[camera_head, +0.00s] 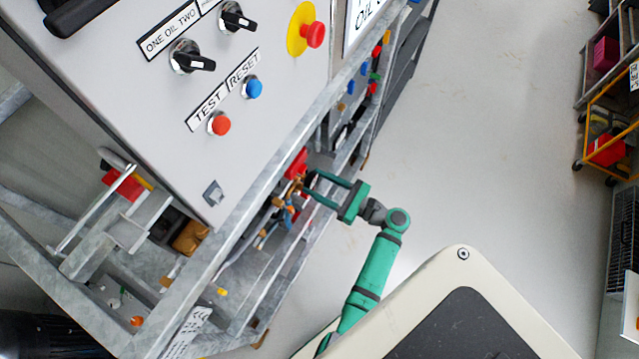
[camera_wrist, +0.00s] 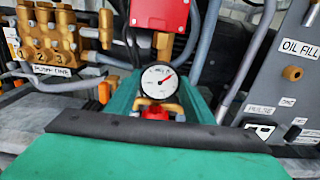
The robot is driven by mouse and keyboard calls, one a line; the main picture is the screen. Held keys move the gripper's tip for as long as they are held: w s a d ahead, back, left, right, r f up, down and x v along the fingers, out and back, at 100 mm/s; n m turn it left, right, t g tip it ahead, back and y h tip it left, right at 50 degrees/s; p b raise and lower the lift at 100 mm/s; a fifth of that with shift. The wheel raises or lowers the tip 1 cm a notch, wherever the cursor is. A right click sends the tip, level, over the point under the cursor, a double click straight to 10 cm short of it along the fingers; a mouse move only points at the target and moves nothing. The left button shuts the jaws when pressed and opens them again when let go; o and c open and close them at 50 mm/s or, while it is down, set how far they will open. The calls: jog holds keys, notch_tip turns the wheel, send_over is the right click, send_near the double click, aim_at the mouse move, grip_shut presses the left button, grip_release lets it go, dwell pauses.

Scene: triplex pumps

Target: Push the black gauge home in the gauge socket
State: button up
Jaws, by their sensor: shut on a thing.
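The black gauge (camera_wrist: 160,80) shows in the wrist view with a round white dial, a dark rim and a red needle, its face toward the camera. My gripper (camera_wrist: 158,88) has a green finger on each side of it and is shut on it. Brass fittings (camera_wrist: 172,106) and a red part show just below the dial. The gauge socket cannot be made out clearly, so I cannot tell how far the gauge sits in it. In the head view my gripper (camera_head: 309,187) reaches left into the pump frame, and the gauge is too small to make out.
A red box (camera_wrist: 159,14) hangs just above the gauge. A brass pump block (camera_wrist: 52,35) is at left, and a grey panel (camera_wrist: 285,75) with an OIL FILL label at right. Hoses run close by.

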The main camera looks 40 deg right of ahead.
jog(key=shift+w+a, duration=0.25)
jog(key=shift+w, duration=0.3)
dwell(0.4)
jog(key=o, duration=1.5)
jog(key=shift+c, duration=0.2)
jog(key=shift+s, duration=0.1)
jog(key=v, duration=1)
jog(key=shift+s+d, duration=0.2)
jog(key=shift+s, duration=0.05)
